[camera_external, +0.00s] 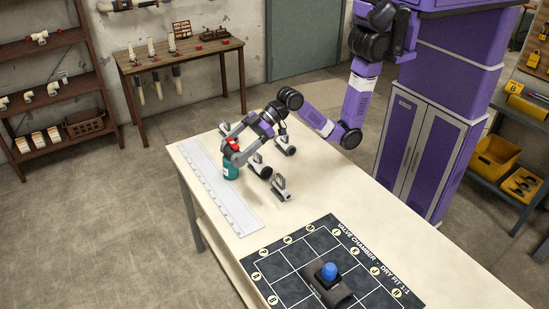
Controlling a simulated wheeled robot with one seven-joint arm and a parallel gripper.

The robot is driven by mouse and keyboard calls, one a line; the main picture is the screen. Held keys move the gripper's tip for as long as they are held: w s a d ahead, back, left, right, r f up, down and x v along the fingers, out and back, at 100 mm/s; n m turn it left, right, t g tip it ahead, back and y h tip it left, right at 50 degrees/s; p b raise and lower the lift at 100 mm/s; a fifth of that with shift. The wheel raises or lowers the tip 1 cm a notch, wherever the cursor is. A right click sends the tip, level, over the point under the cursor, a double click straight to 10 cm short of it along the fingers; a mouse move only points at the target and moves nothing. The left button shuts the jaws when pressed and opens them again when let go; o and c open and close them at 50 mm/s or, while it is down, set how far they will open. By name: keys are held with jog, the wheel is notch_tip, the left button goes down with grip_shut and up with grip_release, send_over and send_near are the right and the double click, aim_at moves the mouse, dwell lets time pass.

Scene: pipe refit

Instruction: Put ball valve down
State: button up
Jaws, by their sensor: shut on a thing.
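My gripper (231,153) is at the far left part of the workbench, low over the white ruled strip. It is shut on a piece with a red part (232,142), which I take to be the ball valve. The fingers and the wrist hide much of it. A teal cylinder (231,171) with a pale label shows directly below the fingers. I cannot tell whether it is part of the held piece or stands apart under it, nor whether it touches the bench.
The white ruled strip (222,199) runs along the bench's left edge. A dark gridded mat (290,289) carries a dark fitting with a blue top (329,271). The bench (300,203) is clear between fittings and mat.

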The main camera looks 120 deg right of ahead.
jog(key=s+d+r+m+h+b, duration=0.1)
jog(key=d+b, duration=0.2)
jog(key=d, duration=1.9)
jog(key=d+r+m+h+b, duration=0.1)
jog(key=d+h+b, duration=0.15)
jog(key=d, duration=1.85)
jog(key=f+y, duration=0.1)
jog(key=f, duration=0.6)
jog(key=f+n+y, duration=0.1)
jog(key=f, duration=0.6)
jog(key=w+a+f+n+y, duration=0.1)
jog(key=f, duration=0.6)
jog(key=shift+f+y, duration=0.2)
jog(key=shift+y, duration=0.15)
jog(key=shift+f, duration=0.1)
jog(key=o, duration=1)
jog(key=shift+o, duration=0.9)
